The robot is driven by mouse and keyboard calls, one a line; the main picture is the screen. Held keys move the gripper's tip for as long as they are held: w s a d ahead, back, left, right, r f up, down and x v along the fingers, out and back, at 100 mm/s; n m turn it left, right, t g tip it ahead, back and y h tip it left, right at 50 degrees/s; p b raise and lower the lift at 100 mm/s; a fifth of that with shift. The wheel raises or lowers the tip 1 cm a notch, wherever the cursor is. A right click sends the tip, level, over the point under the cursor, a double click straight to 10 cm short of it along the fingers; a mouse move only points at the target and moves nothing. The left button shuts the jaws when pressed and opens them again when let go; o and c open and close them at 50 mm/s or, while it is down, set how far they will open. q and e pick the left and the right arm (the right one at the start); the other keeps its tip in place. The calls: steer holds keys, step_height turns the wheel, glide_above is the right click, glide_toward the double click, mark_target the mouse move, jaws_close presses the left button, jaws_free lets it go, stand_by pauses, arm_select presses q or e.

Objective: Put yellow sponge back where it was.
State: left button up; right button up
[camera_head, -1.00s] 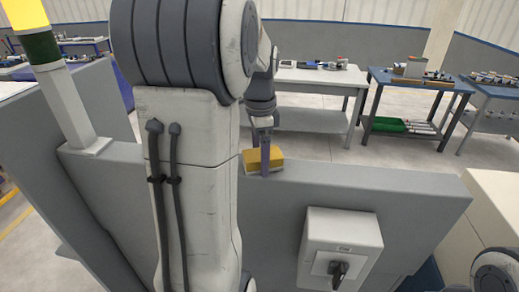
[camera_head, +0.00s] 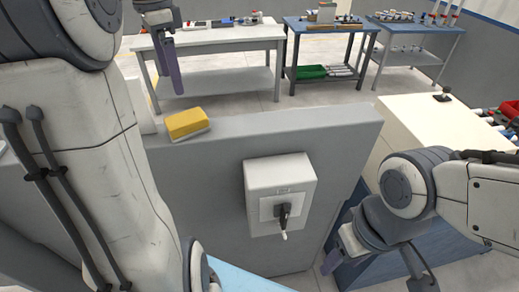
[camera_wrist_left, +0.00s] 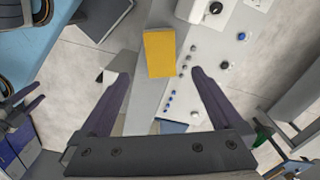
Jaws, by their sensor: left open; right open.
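The yellow sponge (camera_head: 187,123) lies on the narrow top of the grey panel (camera_head: 285,124), near its left end in the head view. My left gripper (camera_head: 174,72) is open and empty, above and apart from the sponge. In the left wrist view, the sponge (camera_wrist_left: 160,53) shows beyond the gap between the two spread fingers (camera_wrist_left: 160,78), with nothing between them. My right gripper (camera_head: 382,270) is open and empty at the lower right of the head view, beside the panel.
A grey switch box with a black handle (camera_head: 281,195) sticks out from the panel's face. A cream-topped cabinet (camera_head: 430,120) stands to the right. Worktables, including a white one (camera_head: 210,38) and a blue one (camera_head: 330,26), stand behind across open floor.

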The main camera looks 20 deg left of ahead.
arm_select(q)
steer(key=s+d+f, duration=0.1)
steer(key=d+f, duration=0.4)
steer(key=d, duration=0.6)
steer(key=s+d+f, duration=0.1)
steer(key=d+f, duration=0.4)
steer(key=d, duration=0.6)
steer(key=s+d+f, duration=0.4)
steer(key=s, duration=0.3)
steer(key=s+d+f+h, duration=0.1)
steer(key=s+d+f, duration=0.4)
steer(key=s, duration=0.2)
